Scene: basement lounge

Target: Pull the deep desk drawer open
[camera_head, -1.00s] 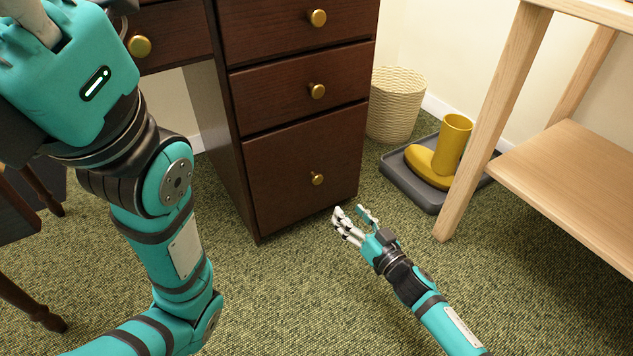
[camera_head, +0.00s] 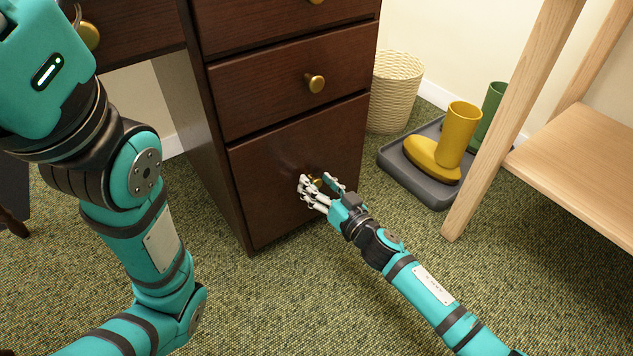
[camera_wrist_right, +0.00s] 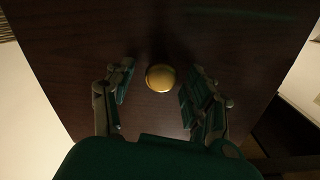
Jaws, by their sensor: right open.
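The deep desk drawer (camera_head: 265,192) is the tall bottom drawer of the dark brown desk, and its front sits flush and closed. Its round brass knob (camera_head: 316,180) is partly hidden by my fingers in the head view. In the right wrist view the knob (camera_wrist_right: 160,77) lies between and just beyond the fingertips. My right gripper (camera_head: 322,185) is open, with a finger on each side of the knob and no visible contact. My left arm shows at the left of the head view, but its gripper is out of view.
A shallower drawer (camera_head: 290,88) with a brass knob is above. The green carpet before the drawer is clear.

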